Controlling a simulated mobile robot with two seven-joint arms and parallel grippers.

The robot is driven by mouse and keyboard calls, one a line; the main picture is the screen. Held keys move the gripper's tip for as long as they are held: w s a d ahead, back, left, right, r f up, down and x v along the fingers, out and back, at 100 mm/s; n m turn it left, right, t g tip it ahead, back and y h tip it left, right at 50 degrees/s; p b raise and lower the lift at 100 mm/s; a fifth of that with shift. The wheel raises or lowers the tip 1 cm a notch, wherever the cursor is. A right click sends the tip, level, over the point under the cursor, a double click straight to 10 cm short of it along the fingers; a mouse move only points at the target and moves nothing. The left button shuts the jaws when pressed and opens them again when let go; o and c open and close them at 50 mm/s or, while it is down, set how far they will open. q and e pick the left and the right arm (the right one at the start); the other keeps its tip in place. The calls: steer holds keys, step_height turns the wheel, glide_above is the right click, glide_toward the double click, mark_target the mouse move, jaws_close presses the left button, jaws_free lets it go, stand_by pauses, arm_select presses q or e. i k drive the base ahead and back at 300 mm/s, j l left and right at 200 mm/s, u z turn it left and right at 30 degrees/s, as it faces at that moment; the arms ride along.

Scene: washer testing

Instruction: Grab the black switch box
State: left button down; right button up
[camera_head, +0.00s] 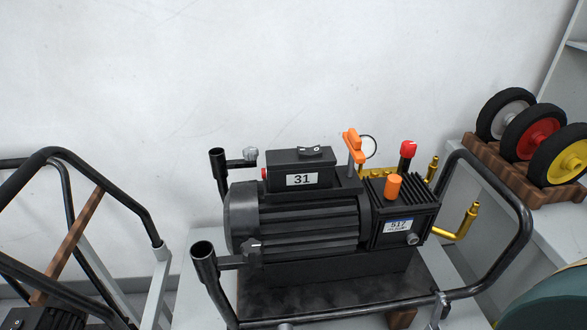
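The black switch box (300,176) sits on top of the black motor (300,223) near the middle of the head view. It has a white label reading 31 on its front and a rocker switch on its top. A red part shows at its left end. Neither of my grippers is in this view, and nothing is touching the box from above.
The pump (402,210) right of the motor has an orange knob, an orange lever (354,145), a red-topped lever (407,150) and brass fittings. A black tubular frame (518,225) surrounds the unit. Wheels (530,132) stand on a wooden rack at right. Another frame (110,195) stands left.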

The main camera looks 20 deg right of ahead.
mark_target(301, 168)
steer(key=z, duration=1.25)
steer(key=j+z, duration=0.15)
steer(key=z, duration=0.3)
steer(key=k+j+z, duration=0.1)
steer(key=z, duration=0.3)
steer(key=k+z, duration=0.15)
steer(key=z, duration=0.3)
steer(key=k+j, duration=0.4)
steer(key=k, duration=0.25)
steer(key=i, duration=0.5)
